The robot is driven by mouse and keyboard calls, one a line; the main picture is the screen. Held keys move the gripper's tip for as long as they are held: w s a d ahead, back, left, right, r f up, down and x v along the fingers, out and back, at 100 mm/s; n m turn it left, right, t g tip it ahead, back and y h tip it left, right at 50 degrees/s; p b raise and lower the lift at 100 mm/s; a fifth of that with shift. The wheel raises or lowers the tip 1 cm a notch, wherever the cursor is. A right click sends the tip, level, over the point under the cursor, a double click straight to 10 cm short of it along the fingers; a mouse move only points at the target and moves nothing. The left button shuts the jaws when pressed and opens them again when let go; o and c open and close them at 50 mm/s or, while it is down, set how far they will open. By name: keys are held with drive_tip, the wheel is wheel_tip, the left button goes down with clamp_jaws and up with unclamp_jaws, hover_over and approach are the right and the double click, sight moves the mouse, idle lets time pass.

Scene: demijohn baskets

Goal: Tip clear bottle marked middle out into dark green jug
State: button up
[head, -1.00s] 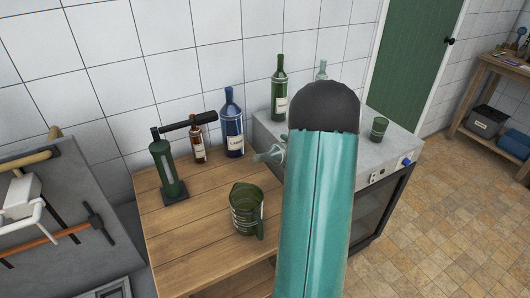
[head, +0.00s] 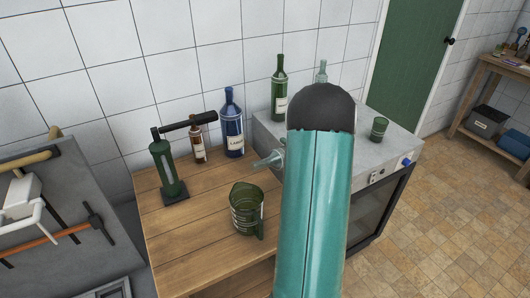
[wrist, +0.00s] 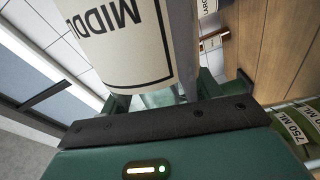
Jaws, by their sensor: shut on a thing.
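The clear bottle marked middle is held by my gripper (wrist: 165,98); its label, with "MIDD" readable, fills the top of the wrist view (wrist: 122,40). In the head view only its neck (head: 268,161) shows, pointing left and slightly down from behind my arm. My gripper is hidden behind the arm there. The dark green jug (head: 247,209) stands upright on the wooden top, below and left of the bottle's mouth, apart from it. The jug also shows at the right edge of the wrist view (wrist: 300,138), with a "750 ML" mark. No liquid is seen flowing.
A blue bottle (head: 233,124), a small brown bottle (head: 198,142) and a green lever device (head: 167,172) stand behind the jug on the wooden top (head: 190,235). A green bottle (head: 279,90) and green cup (head: 379,129) stand on the grey unit. The front wood is clear.

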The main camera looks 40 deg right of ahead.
drive_tip(key=shift+f+n, duration=0.6)
drive_tip(key=shift+f, duration=0.15)
drive_tip(key=shift+f, duration=0.1)
idle(0.3)
drive_tip(key=shift+f+n, duration=0.6)
drive_tip(key=shift+f, duration=0.05)
